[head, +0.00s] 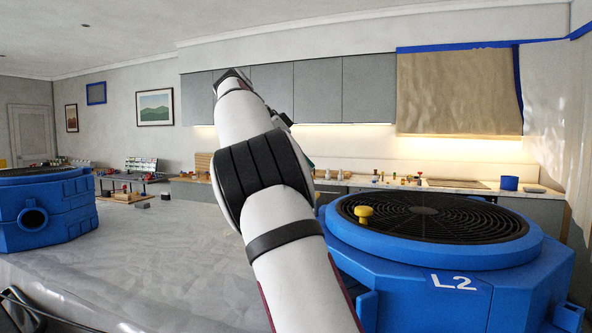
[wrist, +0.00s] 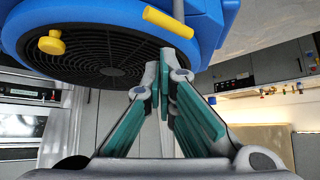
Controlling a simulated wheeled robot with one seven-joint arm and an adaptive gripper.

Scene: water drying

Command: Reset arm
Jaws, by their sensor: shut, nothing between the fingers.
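My arm (head: 265,190) rises through the middle of the head view, white with black bands. My gripper (wrist: 165,62) shows in the wrist view with its teal-padded fingers together and nothing between them. In the head view it is mostly hidden behind the arm. A large blue fan unit marked L2 (head: 450,275) stands to the right of the arm, with a yellow knob (head: 363,212) on its black grille. A blue fan with a yellow knob (wrist: 52,43) and a yellow bar (wrist: 168,22) also fills the upper left of the wrist view, beyond the fingertips.
A second blue fan unit (head: 45,215) stands at the left on a sheet-covered surface (head: 160,255). The surface between it and my arm is largely clear. A counter (head: 455,187) with small items and grey wall cabinets (head: 320,90) line the back.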

